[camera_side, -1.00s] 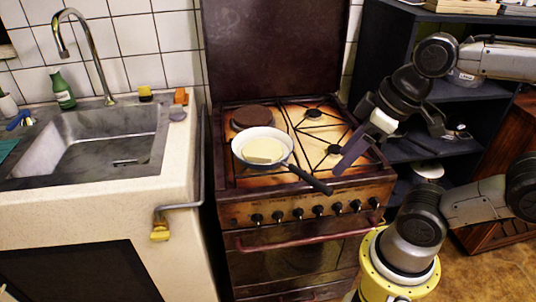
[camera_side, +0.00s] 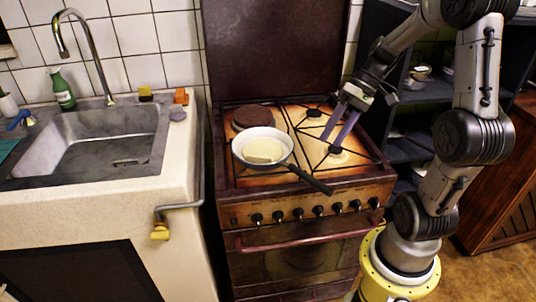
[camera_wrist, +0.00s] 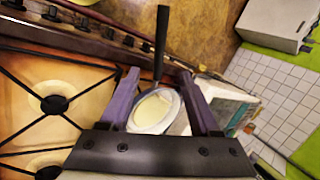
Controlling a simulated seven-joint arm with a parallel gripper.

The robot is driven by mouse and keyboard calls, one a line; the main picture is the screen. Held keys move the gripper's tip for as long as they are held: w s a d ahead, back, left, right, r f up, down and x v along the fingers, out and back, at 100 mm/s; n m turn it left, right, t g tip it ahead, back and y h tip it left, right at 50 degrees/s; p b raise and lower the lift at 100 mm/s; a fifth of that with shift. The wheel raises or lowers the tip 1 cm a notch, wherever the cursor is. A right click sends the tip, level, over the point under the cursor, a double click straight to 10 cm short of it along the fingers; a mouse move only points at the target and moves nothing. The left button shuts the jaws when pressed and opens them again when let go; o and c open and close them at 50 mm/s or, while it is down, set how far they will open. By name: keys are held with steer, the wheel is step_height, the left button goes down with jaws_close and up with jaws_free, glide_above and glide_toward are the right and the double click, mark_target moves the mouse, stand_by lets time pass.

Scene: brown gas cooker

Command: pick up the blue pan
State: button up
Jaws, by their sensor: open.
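The pan (camera_side: 263,148) sits on the front left of the cooker top in the side view.
The brown gas cooker (camera_side: 300,190) has knobs along its front and a raised lid (camera_side: 272,50) behind. A round brown plate (camera_side: 253,116) lies behind the pan. A sink (camera_side: 95,140) is at left, and dark shelves (camera_side: 432,92) stand at right.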

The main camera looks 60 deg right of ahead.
mark_target(308, 178)
steer(key=x, duration=1.3)
steer(key=shift+a+f, duration=0.15)
steer(key=shift+f, duration=0.1)
jaws_close()
steer(key=shift+r, duration=0.1)
stand_by(0.9)
